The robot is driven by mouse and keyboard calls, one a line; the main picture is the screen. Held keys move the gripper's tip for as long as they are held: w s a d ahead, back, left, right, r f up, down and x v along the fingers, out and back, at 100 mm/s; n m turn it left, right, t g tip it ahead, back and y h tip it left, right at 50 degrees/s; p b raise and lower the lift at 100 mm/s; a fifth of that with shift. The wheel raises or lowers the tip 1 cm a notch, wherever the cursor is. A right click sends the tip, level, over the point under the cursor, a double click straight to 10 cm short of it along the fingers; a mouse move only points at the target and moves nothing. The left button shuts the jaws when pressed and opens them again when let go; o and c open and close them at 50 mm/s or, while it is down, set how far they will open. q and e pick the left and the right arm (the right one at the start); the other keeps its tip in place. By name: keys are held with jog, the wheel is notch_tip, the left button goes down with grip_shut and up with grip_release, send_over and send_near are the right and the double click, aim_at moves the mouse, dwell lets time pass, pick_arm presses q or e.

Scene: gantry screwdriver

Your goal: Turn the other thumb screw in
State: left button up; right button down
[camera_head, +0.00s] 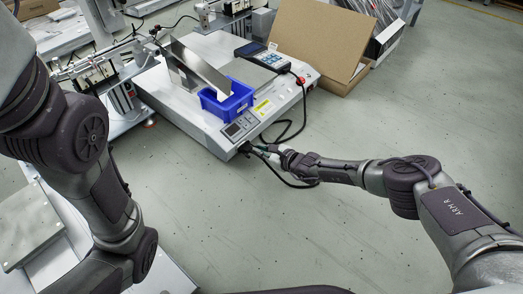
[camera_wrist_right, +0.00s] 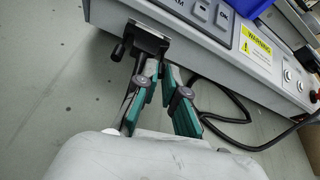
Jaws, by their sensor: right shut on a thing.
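A black connector (camera_wrist_right: 148,38) sits against the front face of the grey machine (camera_head: 225,125), at the top of the right wrist view. One black thumb screw (camera_wrist_right: 118,50) sticks out at the connector's left side, clear of the fingers. My right gripper (camera_wrist_right: 160,68) has its teal-padded fingertips at the connector's right end, shut on a small part there. The fingers hide that part; by its place it looks like the other thumb screw. In the head view my right gripper (camera_head: 262,152) reaches the machine's near corner. My left arm shows at the left, but its gripper is out of view.
A black cable (camera_wrist_right: 235,105) loops right of the fingers and over the floor. A blue bin (camera_head: 228,102) and a handheld keypad unit (camera_head: 259,54) are on the machine. An open cardboard box (camera_head: 318,42) stands behind. The floor in front is clear.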

jog(key=shift+m, duration=0.3)
dwell(0.5)
jog(key=c, duration=1.2)
grip_release()
jog(key=shift+c, duration=0.2)
jog(key=shift+d, duration=0.1)
jog(key=shift+s+d+r, duration=0.1)
jog(key=shift+s+d, duration=0.25)
jog(key=shift+d, duration=0.05)
jog(key=v, duration=1.1)
jog(key=shift+w+r, duration=0.1)
jog(key=shift+r, duration=0.05)
